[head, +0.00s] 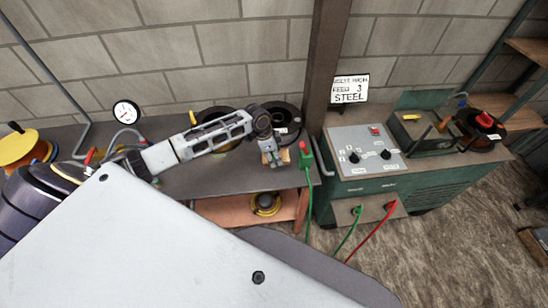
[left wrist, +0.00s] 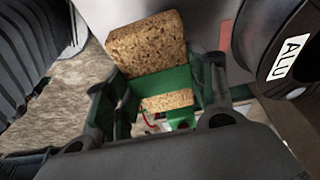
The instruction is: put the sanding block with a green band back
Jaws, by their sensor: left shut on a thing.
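The sanding block with a green band (left wrist: 160,42) is brown and cork-like, and the band (left wrist: 165,85) runs around its middle. My left gripper (left wrist: 160,100) is shut on it, one finger on each side of the band. In the head view my left gripper (head: 272,161) is over the right part of the grey bench, near its front edge. The block is small there and mostly covered by the gripper. I cannot tell whether it touches the bench. My right gripper is not in view.
Black spools (head: 283,113) stand behind the gripper; one labelled ALU (left wrist: 294,58) is close in the wrist view. A green welding machine (head: 370,152) with cables stands right of the bench (head: 205,180). A post (head: 327,60) rises behind. A gauge (head: 126,112) is at left.

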